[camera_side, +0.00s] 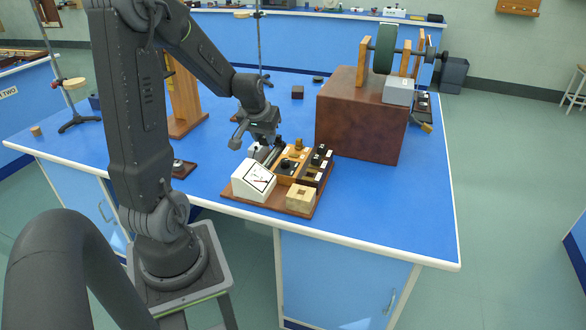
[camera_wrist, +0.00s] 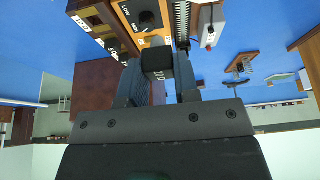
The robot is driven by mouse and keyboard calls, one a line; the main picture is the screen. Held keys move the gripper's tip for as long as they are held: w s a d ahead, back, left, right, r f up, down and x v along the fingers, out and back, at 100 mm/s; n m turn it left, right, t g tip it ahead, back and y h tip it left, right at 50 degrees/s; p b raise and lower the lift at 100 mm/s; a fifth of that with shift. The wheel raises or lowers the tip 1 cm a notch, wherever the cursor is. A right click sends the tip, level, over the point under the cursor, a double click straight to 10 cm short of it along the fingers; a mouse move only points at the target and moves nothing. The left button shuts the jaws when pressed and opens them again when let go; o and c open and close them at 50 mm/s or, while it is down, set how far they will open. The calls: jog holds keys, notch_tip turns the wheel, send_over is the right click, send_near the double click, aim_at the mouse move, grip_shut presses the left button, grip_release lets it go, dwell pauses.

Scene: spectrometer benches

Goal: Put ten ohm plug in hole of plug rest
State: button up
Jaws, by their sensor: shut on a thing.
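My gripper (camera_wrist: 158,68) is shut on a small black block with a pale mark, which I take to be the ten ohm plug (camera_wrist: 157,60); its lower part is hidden. In the side view my gripper (camera_side: 268,143) is over the back left part of a brown instrument board (camera_side: 262,203). The held plug cannot be made out clearly there. A pale wooden block with a dark square opening on top, probably the plug rest (camera_side: 301,200), stands at the board's front right corner, apart from my gripper. I cannot pick it out in the wrist view.
On the board stand a white dial meter (camera_side: 253,179), an orange wooden box with a black knob (camera_side: 287,167) and a dark labelled box (camera_side: 318,163). A large brown box (camera_side: 358,120) stands behind right. Blue bench top (camera_side: 400,208) is clear at the right.

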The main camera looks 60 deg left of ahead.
jog(key=s+d, duration=0.3)
send_over(302, 190)
jog(key=s+d, duration=0.1)
notch_tip(302, 190, down, 7)
jog(key=shift+r, duration=0.1)
jog(key=shift+f, duration=2.05)
jog(key=shift+f, duration=0.1)
jog(key=o, duration=0.9)
